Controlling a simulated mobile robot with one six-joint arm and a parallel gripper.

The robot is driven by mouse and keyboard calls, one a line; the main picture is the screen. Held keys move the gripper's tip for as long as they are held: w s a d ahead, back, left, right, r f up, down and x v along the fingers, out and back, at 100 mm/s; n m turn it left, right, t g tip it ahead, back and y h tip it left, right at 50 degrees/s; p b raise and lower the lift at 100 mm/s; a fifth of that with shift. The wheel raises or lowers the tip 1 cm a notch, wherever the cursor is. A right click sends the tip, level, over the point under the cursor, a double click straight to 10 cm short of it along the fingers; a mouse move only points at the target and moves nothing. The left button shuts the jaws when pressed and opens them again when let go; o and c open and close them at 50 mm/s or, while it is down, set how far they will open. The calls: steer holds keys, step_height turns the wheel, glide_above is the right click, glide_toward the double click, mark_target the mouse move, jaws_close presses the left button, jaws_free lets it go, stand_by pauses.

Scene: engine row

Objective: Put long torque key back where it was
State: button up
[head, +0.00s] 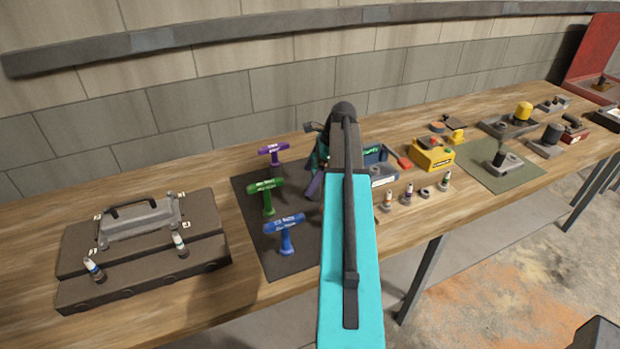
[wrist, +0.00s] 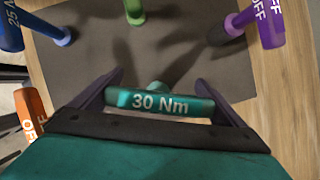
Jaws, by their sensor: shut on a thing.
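The teal torque key marked 30 Nm (wrist: 160,102) sits crosswise between the two fingers of my gripper (wrist: 160,95) in the wrist view. My gripper is shut on its handle. The dark mat (wrist: 185,65) lies beneath it; I cannot tell whether the key's foot touches the mat. In the head view my arm hides most of the gripper (head: 316,165) and the key. On the mat (head: 248,200) in the head view stand a purple key (head: 273,152), a green key (head: 267,190) and a blue key (head: 287,228), all upright.
An orange key (wrist: 32,115) shows at the wrist view's left edge. A dark case (head: 140,255) with small bottles lies left of the mat. A wall runs behind the bench.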

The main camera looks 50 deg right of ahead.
steer(key=shift+f, duration=0.7)
steer(key=shift+f, duration=0.1)
steer(key=o, duration=0.8)
steer(key=shift+o, duration=0.2)
steer(key=b+v, duration=0.4)
steer(key=v, duration=0.8)
stand_by(0.3)
